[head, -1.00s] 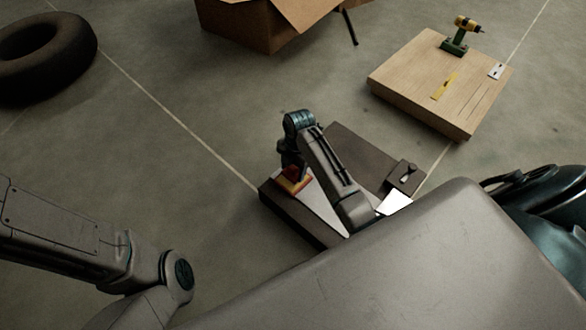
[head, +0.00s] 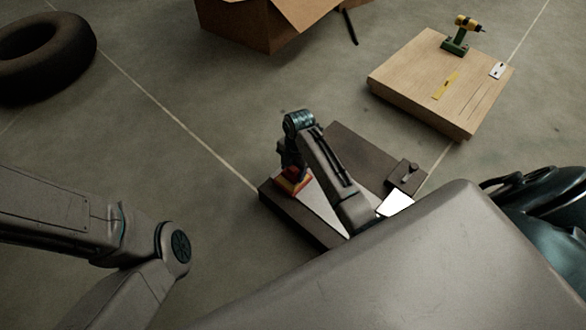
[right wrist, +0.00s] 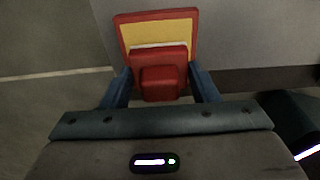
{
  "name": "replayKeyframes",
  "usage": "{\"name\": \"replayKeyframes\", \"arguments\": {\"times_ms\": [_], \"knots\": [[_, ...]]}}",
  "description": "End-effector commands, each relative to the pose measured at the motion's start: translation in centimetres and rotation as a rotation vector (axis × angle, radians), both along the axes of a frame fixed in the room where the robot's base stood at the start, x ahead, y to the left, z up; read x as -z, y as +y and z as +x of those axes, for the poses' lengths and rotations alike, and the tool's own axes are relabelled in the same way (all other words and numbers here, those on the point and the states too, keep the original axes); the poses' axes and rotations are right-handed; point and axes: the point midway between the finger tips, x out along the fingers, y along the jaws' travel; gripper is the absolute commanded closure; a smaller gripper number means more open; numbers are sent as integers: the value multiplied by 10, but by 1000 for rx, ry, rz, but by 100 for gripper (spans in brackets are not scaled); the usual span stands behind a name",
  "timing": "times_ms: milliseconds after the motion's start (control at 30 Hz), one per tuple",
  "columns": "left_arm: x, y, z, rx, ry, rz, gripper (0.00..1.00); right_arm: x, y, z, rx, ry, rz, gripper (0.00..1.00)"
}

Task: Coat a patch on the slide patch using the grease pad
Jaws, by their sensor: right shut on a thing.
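The grease pad (head: 293,184) is a red and yellow block at the left end of a dark low bench (head: 350,150). My right gripper (head: 289,172) is shut on it. In the right wrist view the pad's red handle (right wrist: 160,84) sits between the blue fingers of the gripper (right wrist: 160,92), with a larger red-edged yellow part beyond it. The slide patch seems to be the light grey surface (head: 320,208) beside the pad, partly hidden by my right arm. I cannot tell whether the pad touches it. My left gripper is out of view.
A small dark block (head: 407,177) and a white sheet (head: 396,203) are at the bench's right side. A wooden platform (head: 420,90) with a drill (head: 461,36) stands behind. A tyre (head: 45,55) and a cardboard box (head: 250,22) lie farther back. Open floor is to the left.

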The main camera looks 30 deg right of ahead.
Motion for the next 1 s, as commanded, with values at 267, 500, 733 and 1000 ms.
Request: {"name": "replayKeyframes", "arguments": {"times_ms": [267,500,733,1000], "knots": [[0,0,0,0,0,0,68,1,0,0,0,0,0,64],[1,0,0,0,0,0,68,4,0,0,0,0,0,64],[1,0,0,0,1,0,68,7,0,0,0,0,0,64],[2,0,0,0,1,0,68,9,0,0,0,0,0,64]]}}
